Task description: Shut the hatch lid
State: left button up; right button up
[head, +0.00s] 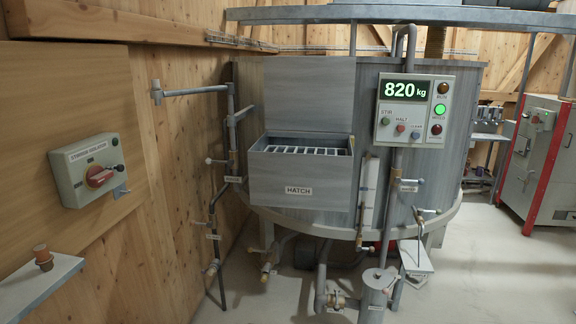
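The hatch box (300,184), labelled HATCH, juts from the front of the large grey mixer tank. Its lid (309,95) is a flat grey panel that stands raised behind the box, against the tank. The opening below the lid shows a grate of pale bars (305,150). Neither of my grippers shows in the head view.
A control panel (413,110) reading 820 kg is right of the lid. A wall switch box (95,170) and a shelf (40,285) are at left. Pipes and valves surround the tank. A grey and red cabinet (537,160) stands at right. Floor (510,275) is clear at front right.

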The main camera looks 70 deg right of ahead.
aim_at(316, 94)
jog(key=k+l+z, duration=0.1)
jog(key=z, duration=0.25)
jog(key=l+z, duration=0.25)
jog(key=z, duration=0.15)
jog(key=k+l+z, duration=0.1)
jog(key=z, duration=0.25)
jog(key=l+z, duration=0.4)
jog(key=l, duration=1.5)
